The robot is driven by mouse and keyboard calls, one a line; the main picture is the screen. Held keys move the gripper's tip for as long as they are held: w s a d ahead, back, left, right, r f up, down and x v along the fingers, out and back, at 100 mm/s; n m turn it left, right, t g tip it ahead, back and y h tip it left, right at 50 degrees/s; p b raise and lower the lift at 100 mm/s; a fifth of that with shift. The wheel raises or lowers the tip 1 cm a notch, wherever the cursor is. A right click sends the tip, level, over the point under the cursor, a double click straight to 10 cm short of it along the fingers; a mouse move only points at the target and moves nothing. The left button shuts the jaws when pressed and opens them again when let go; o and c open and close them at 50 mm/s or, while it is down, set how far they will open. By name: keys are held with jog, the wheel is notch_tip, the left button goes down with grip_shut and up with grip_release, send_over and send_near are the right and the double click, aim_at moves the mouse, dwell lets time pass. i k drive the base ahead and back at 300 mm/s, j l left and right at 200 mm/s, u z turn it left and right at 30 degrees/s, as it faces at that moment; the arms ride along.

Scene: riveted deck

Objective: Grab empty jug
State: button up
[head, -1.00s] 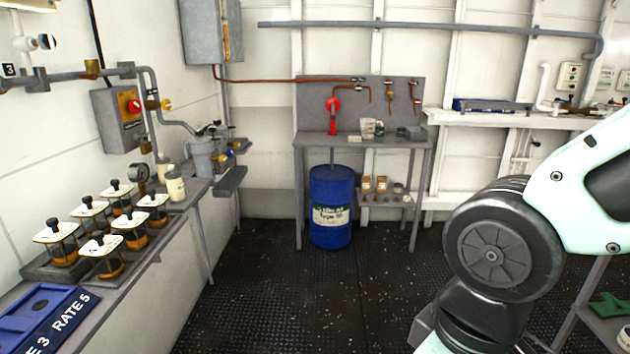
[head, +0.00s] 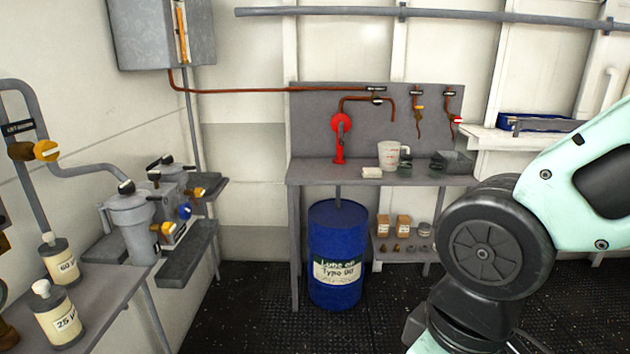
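A translucent whitish jug (head: 389,155) with a handle on its right side stands upright on the grey workbench (head: 300,175) against the far wall. It looks empty, but I cannot see clearly inside it. My arm shows at the right of the head view, with its elbow in front of the lower right area. My gripper is outside the view. The jug is clear of my arm and nothing holds it.
A red hand pump (head: 339,138) stands left of the jug, with a pale cloth-like block (head: 371,172) between. Dark small cups and a grey bin (head: 453,161) sit to the right. A blue drum (head: 335,255) stands under the bench. Dark floor lies clear before it.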

aim_at(388, 151)
jog(key=i+z, duration=0.15)
jog(key=i, duration=0.4)
jog(key=i+j+z, duration=0.1)
jog(key=i, duration=0.45)
jog(key=i+j+z, duration=0.15)
jog(key=i, duration=0.35)
jog(key=i+j+z, duration=0.25)
jog(key=i+z, duration=0.25)
jog(key=i+j+z, duration=0.7)
jog(key=j+z, duration=0.25)
